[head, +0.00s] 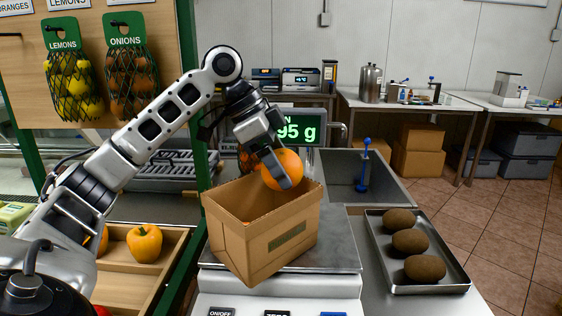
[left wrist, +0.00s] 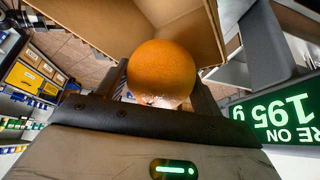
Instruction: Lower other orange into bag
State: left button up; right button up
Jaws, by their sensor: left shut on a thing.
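An orange (head: 284,166) is held by my left gripper (head: 278,172) just above the open top of a brown paper bag (head: 284,238). The bag stands, slightly tilted in the picture, on the metal plate of a scale (head: 340,258). In the left wrist view the orange (left wrist: 162,72) sits between the fingers, with the bag's inner wall (left wrist: 185,35) beyond it. A bit of orange colour shows low inside the bag in the head view, but most of the inside is hidden. My right gripper is not in view.
The scale's green display (head: 298,131) stands behind the bag. A metal tray (head: 452,283) with three brown kiwis (head: 410,240) lies to the right. A sink (head: 350,175) is behind.

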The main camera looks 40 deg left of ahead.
pick_arm(q)
jog(key=o, duration=1.2)
jog(key=shift+c, duration=0.2)
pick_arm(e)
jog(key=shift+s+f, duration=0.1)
pick_arm(q)
jog(key=p+v, duration=0.4)
jog(key=v, duration=1.2)
jog(key=shift+p, duration=0.4)
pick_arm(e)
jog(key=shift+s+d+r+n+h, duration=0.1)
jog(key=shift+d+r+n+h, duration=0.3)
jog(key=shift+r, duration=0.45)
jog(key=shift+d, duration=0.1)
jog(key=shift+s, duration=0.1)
